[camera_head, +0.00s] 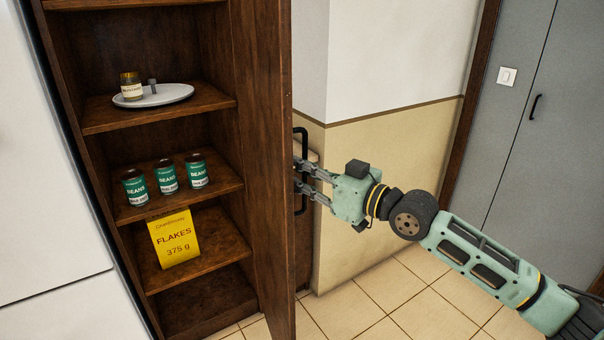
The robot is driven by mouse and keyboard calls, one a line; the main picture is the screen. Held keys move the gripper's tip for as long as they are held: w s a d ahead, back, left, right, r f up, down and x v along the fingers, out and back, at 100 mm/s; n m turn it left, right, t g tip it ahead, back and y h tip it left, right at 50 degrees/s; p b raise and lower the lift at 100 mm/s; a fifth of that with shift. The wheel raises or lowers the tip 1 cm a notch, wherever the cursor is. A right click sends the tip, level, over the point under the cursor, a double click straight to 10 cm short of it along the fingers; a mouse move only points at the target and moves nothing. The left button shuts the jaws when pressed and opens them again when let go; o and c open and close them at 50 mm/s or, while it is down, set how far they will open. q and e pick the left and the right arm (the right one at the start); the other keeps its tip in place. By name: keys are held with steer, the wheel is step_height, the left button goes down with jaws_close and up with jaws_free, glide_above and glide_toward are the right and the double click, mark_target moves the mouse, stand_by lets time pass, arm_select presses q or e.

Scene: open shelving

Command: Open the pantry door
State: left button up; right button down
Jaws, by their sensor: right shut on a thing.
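The pantry (190,96) is a dark brown wooden cabinet at the left with open shelves. Its door (268,170) stands open, swung outward, and I see it at a steep angle with the shelves exposed. A black bar handle (303,135) is on the door's right, outer side. My right gripper (303,178) reaches in from the right and is shut on this handle around its middle. The fingertips are partly hidden at the door's edge. My left gripper is not in view.
Several goods stand inside: a jar (131,90) on a plate (165,96), green bean cans (166,178) and a yellow flakes box (174,240). A white appliance or cabinet front (45,200) is at the left. Tiled floor (380,295) is clear below my right arm.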

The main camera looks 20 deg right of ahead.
steer(key=shift+f, duration=0.25)
steer(key=c, duration=1.8)
jaws_free()
steer(key=shift+s+d+r, duration=0.1)
steer(key=shift+r, duration=0.1)
steer(key=shift+c, duration=0.2)
steer(key=v, duration=1.2)
